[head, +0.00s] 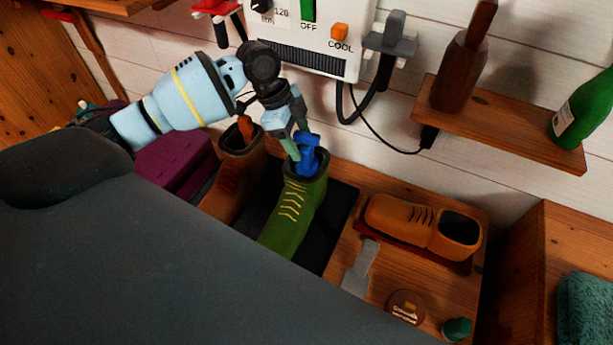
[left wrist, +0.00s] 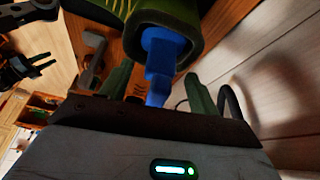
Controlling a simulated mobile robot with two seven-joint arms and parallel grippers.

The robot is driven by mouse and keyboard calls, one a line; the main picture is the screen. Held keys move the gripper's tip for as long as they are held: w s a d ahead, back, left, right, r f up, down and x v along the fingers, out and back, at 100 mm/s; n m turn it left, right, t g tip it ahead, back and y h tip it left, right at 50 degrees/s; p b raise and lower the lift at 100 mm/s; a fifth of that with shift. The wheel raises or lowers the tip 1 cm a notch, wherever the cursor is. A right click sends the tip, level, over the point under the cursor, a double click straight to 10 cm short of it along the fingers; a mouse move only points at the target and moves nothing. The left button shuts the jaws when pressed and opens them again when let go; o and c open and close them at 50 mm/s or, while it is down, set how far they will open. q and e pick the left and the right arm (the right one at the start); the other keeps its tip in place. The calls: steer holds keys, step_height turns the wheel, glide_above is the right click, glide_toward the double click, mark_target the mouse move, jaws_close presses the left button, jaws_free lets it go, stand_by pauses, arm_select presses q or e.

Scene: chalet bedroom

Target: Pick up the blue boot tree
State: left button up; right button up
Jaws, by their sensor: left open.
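The blue boot tree (head: 306,153) stands in the opening of the green boot (head: 290,212), with its upper part sticking out. The green boot has yellow laces and stands upright on a black mat (head: 330,222). My left gripper (head: 297,150) is open at the top of the boot tree, with a finger to each side of it in the head view. In the left wrist view the blue boot tree (left wrist: 160,65) reaches from the boot's opening to between the two green fingers (left wrist: 158,92). Contact cannot be told.
A brown boot (head: 235,175) stands left of the green one. A brown shoe (head: 405,222) lies on a dark red base at right, near a round tin (head: 405,306). A white heater panel (head: 310,40) and a shelf with bottles (head: 500,125) are on the wall behind.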

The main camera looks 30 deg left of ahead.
mark_target(307, 172)
arm_select(q)
steer(key=shift+x, duration=1.45)
steer(key=shift+w+d+r, duration=0.1)
jaws_close()
